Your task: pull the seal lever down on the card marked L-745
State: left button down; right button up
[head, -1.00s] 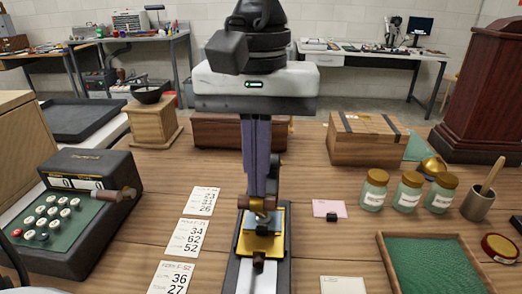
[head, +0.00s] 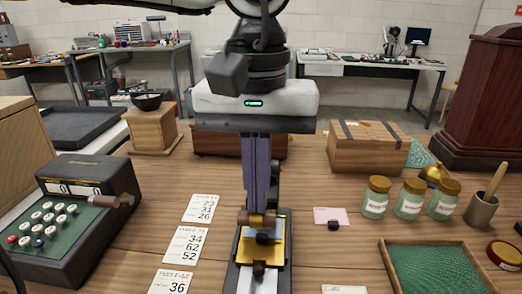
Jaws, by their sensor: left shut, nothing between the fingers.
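A seal press stands at the front centre, with a dark base, a gold plate (head: 276,256) and a brown lever handle (head: 243,218) lying crosswise above it. My right gripper is not in view.
Price-style cards (head: 186,246) lie left of the press, beyond them a keyed register (head: 80,210). A pink card (head: 324,213) with a small black block lies to the right. Three jars (head: 408,200), a cup (head: 481,210) and a green-lined tray (head: 390,262) stand farther right.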

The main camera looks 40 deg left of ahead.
pick_arm(q)
jog(key=shift+w+a+r+p, duration=0.1)
jog(key=shift+w+r+p, duration=0.05)
jog(key=shift+r+p, duration=0.7)
jog(key=shift+w+a+r+p, duration=0.1)
jog(key=shift+w+r+p, duration=0.05)
jog(key=shift+r+p, duration=0.7)
jog(key=r+p, duration=0.2)
jog(key=shift+w+a+r+p, duration=0.2)
jog(key=shift+w+r+p, duration=0.1)
jog(key=shift+w+p, duration=0.05)
jog(key=shift+w+a+r+p, duration=0.1)
jog(key=shift+w+r+p, duration=0.05)
jog(key=shift+r+p, duration=0.2)
jog(key=r+p, duration=0.1)
jog(key=w+r+p, duration=0.1)
jog(key=shift+w+a+r+p, duration=0.15)
jog(key=shift+a+r+p, duration=0.05)
jog(key=shift+a+p, duration=0.2)
